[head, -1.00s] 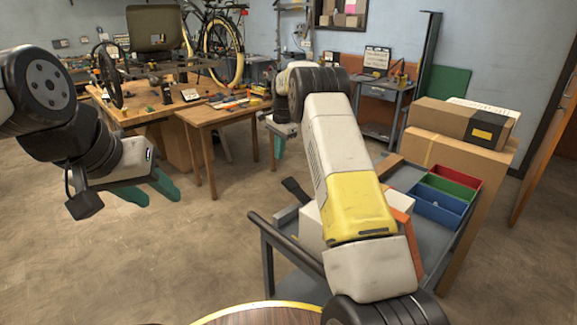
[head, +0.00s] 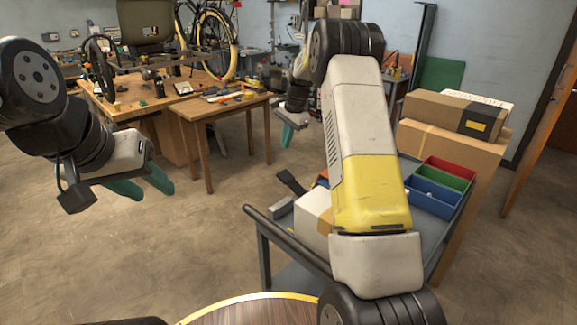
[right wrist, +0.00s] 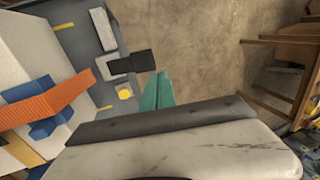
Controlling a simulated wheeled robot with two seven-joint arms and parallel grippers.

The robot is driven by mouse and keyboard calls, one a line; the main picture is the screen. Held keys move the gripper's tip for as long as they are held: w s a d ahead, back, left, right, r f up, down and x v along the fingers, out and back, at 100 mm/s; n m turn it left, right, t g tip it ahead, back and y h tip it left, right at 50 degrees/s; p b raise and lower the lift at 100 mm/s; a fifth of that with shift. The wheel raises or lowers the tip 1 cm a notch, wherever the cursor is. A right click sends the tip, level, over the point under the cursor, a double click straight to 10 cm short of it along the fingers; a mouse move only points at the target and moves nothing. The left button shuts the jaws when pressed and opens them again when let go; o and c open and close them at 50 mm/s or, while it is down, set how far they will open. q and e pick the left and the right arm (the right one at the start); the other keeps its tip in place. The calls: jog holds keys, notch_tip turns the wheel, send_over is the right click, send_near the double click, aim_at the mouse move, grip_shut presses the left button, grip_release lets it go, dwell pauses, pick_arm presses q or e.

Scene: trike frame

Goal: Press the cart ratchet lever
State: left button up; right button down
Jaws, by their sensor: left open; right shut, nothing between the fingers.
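The ratchet lever is a short black bar (head: 291,183) sticking up at the left side of the grey cart (head: 451,223). In the right wrist view the lever's dark end (right wrist: 132,62) lies just beyond my right fingertips (right wrist: 158,90). Whether they touch I cannot tell. In the head view my right gripper (head: 290,127) is partly hidden by my forearm and sits above and beyond the lever, apart from it in the picture; its teal fingers are shut and empty. My left gripper (head: 142,188) is open and empty over the floor at left, far from the cart.
A wooden table (head: 222,110) stands behind. A round wooden top (head: 255,312) is close below. Floor at left is clear.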

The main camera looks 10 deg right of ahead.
aim_at(285, 173)
jog(key=s+d+r+t, duration=0.1)
jog(key=s+d+r, duration=0.1)
jog(key=s, duration=0.3)
jog(key=shift+s+d+r+y, duration=0.2)
jog(key=shift+s+d+y, duration=0.1)
jog(key=shift+d, duration=0.2)
jog(key=x, duration=1.4)
jog(key=shift+w, duration=0.15)
